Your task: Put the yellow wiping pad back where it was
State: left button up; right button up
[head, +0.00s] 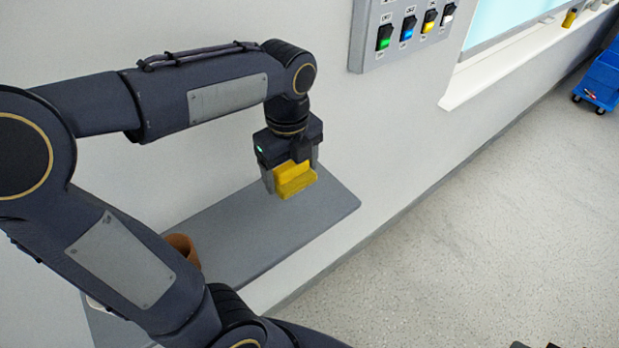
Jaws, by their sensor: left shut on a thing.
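The yellow wiping pad (296,181) is a small yellow block in the head view. My left gripper (288,178) points down and is shut on the pad, with a finger on either side of it. The pad is at the right part of a grey wall shelf (318,216). I cannot tell whether its underside touches the shelf. My right gripper is not in view.
A brown cup-like container (183,248) stands on the shelf's left part, partly hidden by my arm. A grey switch panel (398,35) is on the wall above. A window sill (500,62) and a blue cart (602,80) are farther right. The shelf between cup and pad is clear.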

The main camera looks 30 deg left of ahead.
pick_arm(q)
send_over(310, 194)
jog(key=f, duration=0.5)
jog(key=shift+s+f, duration=0.2)
jog(key=shift+f, duration=0.1)
jog(key=shift+w+f, duration=0.15)
jog(key=shift+f, duration=0.8)
jog(key=shift+w+f, duration=0.1)
jog(key=shift+f, duration=0.8)
jog(key=shift+f, duration=0.15)
jog(key=o, duration=1)
jog(key=shift+c, duration=0.2)
